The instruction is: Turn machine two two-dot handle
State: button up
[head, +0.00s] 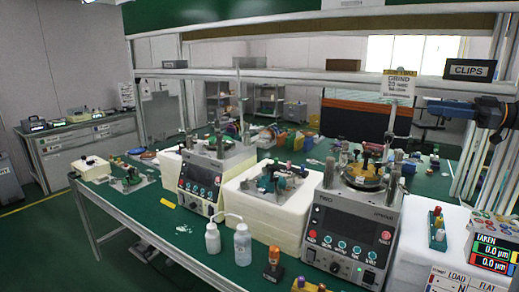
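Machine two (350,232) is the grey box marked TWO at the right of the bench, in the head view. Its front has a dark display, red and teal buttons, a black knob and a green light. On its top is a round plate (362,184) with dark and brass-coloured parts standing on it. Upright grey posts stand around the plate. I cannot make out dots on any handle, so I cannot tell which one is the two-dot handle.
A similar machine (200,182) stands further left, with a white block (265,210) between the two. White bottles (242,245) and an orange-and-black bottle (273,265) stand in front. A shelf frame (330,76) crosses above. A small coloured-post stand (437,232) sits right of machine two.

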aim_at(394, 182)
jog(key=z, duration=0.05)
jog(key=k, duration=1)
jog(key=u, duration=0.05)
